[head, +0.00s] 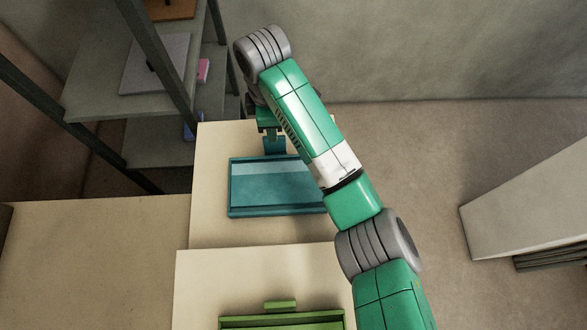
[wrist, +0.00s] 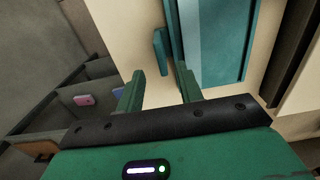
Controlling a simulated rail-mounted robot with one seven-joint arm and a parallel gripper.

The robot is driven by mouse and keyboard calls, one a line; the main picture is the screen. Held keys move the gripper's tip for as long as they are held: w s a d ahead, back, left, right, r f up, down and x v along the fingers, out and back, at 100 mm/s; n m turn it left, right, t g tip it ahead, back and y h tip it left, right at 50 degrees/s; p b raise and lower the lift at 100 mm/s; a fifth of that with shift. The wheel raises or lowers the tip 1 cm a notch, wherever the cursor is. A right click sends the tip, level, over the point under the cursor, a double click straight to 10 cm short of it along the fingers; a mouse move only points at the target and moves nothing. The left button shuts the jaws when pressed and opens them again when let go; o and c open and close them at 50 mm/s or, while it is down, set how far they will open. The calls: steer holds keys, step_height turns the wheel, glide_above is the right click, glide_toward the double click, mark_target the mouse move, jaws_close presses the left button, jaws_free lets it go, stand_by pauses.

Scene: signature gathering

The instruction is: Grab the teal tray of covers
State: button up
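The teal tray (head: 276,212) lies flat on the pale tabletop in the middle of the head view, with flat teal and lighter contents inside. It also shows at the top of the wrist view (wrist: 252,35). A small teal handle (wrist: 160,52) stands along its near side there. My gripper (wrist: 158,71) is open, its two green fingers apart. In the wrist view the handle appears between and just beyond the fingertips, with nothing held. In the head view my gripper (head: 270,124) is at the tray's far edge, partly hidden by my arm, which also covers the tray's right end.
A green tray (head: 280,321) with a handle sits on a nearer pale surface (head: 215,285). A dark metal shelf (head: 100,118) with several items stands to the left. A pale block-like piece of furniture (head: 520,205) stands on the right. Floor between is clear.

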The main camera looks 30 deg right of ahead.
mark_target(276, 151)
steer(key=f, duration=0.2)
steer(key=shift+a+f, duration=0.2)
steer(key=shift+f, duration=0.1)
steer(key=f, duration=0.2)
steer(key=f+p, duration=0.1)
steer(key=f, duration=0.2)
steer(key=shift+s+d+f, duration=0.1)
steer(key=shift+s+d, duration=0.05)
steer(key=shift+d, duration=0.05)
jaws_close()
